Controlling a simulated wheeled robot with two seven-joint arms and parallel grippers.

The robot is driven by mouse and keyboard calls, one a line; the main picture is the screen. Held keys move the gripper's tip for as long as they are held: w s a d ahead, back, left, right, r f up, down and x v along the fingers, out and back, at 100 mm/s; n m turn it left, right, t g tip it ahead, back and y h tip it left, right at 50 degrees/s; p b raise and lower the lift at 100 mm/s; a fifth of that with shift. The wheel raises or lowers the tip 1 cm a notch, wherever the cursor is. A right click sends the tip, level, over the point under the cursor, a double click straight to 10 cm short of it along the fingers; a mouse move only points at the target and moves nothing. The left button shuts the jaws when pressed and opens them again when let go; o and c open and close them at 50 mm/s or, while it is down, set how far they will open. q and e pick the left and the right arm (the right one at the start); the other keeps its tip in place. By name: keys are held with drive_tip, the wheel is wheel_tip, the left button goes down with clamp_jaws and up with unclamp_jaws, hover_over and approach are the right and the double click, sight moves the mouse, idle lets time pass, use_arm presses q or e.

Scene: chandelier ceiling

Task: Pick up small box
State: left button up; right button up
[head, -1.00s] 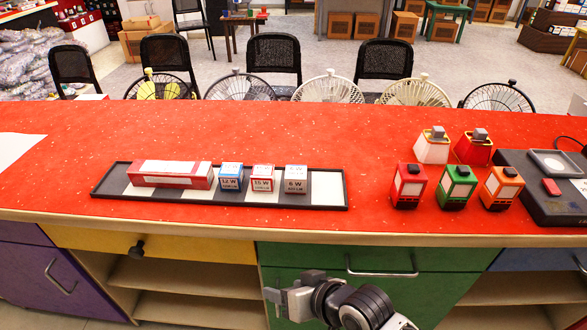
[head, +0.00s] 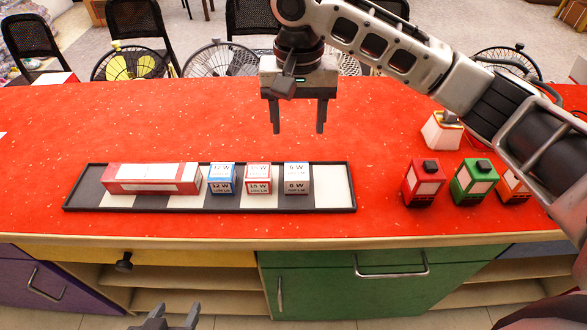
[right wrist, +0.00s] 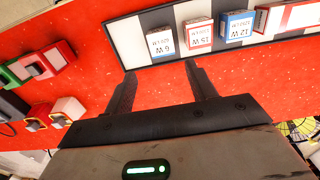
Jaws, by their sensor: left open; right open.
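Three small bulb boxes stand in a row on a black-and-white tray (head: 335,205): a blue 12 W box (head: 221,178), a red 15 W box (head: 257,178) and a white-grey 6 W box (head: 296,179). The 6 W box (right wrist: 161,41) also shows in the right wrist view, just beyond the fingertips, with the 15 W box (right wrist: 198,33) and the 12 W box (right wrist: 237,26) beside it. My right gripper (head: 298,132) is open and empty, fingers down, above the counter behind the 6 W box. My left gripper (head: 174,314) is open and empty, low in front of the counter.
A long red-and-white box (head: 152,178) lies at the tray's left. The tray's right end is bare. Red (head: 423,182), green (head: 474,182) and orange (head: 514,186) devices stand to the right, partly behind my right arm. The red counter (head: 230,115) is clear behind the tray.

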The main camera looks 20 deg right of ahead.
hover_over(296, 171)
drive_tip(key=f, duration=0.8)
drive_tip(key=shift+s+d+f, duration=0.1)
drive_tip(key=shift+s, duration=0.1)
drive_tip(key=shift+w+f, duration=0.2)
drive_tip(key=shift+f, duration=2.8)
drive_tip(key=c, duration=0.8)
